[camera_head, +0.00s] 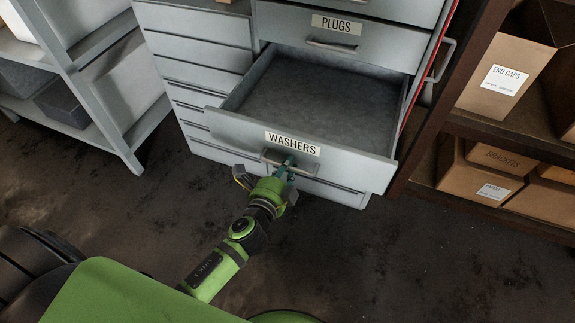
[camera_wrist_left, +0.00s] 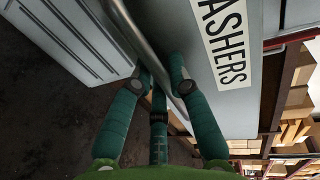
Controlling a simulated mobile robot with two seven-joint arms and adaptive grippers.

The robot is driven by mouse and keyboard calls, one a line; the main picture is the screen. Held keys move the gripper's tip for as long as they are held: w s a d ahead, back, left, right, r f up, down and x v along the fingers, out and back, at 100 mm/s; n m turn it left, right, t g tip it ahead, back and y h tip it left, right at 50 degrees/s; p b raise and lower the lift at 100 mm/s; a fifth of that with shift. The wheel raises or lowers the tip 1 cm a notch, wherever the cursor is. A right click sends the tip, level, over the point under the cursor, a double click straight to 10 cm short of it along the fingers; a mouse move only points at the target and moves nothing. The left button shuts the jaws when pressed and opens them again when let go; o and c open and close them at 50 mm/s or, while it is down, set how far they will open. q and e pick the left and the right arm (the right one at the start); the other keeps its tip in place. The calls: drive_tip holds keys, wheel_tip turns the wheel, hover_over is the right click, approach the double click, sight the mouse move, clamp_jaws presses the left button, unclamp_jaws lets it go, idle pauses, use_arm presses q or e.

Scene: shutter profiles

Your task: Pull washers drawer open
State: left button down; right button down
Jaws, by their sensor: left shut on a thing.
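The washers drawer (camera_head: 235,122) is pulled out from the grey cabinet, and its inside looks empty in the head view. Its label reads WASHERS; the drawer front also shows in the left wrist view (camera_wrist_left: 205,65). The drawer's bar handle (camera_head: 270,158) sits below the label, and in the left wrist view the handle (camera_wrist_left: 140,45) runs between my fingers. My left gripper (camera_head: 287,166) is shut on the handle, with its teal fingers around the bar. Part of the handle is hidden behind the fingers. My right gripper is not in view.
The closed PLUGS drawer (camera_head: 365,42) is above. A brown shelf (camera_head: 433,150) with cardboard boxes (camera_head: 507,75) stands close on the right. A grey shelf (camera_head: 118,140) stands at the left. Dark floor (camera_head: 110,210) is clear in front of the cabinet.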

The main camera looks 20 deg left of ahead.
use_arm(q)
drive_tip(key=c, duration=1.4)
unclamp_jaws()
drive_tip(key=shift+c, duration=0.2)
drive_tip(key=s+r, duration=0.2)
drive_tip(key=s, duration=0.9)
drive_tip(key=shift+s+a+r, duration=0.15)
drive_tip(key=shift+s+a, duration=0.1)
drive_tip(key=shift+s, duration=0.15)
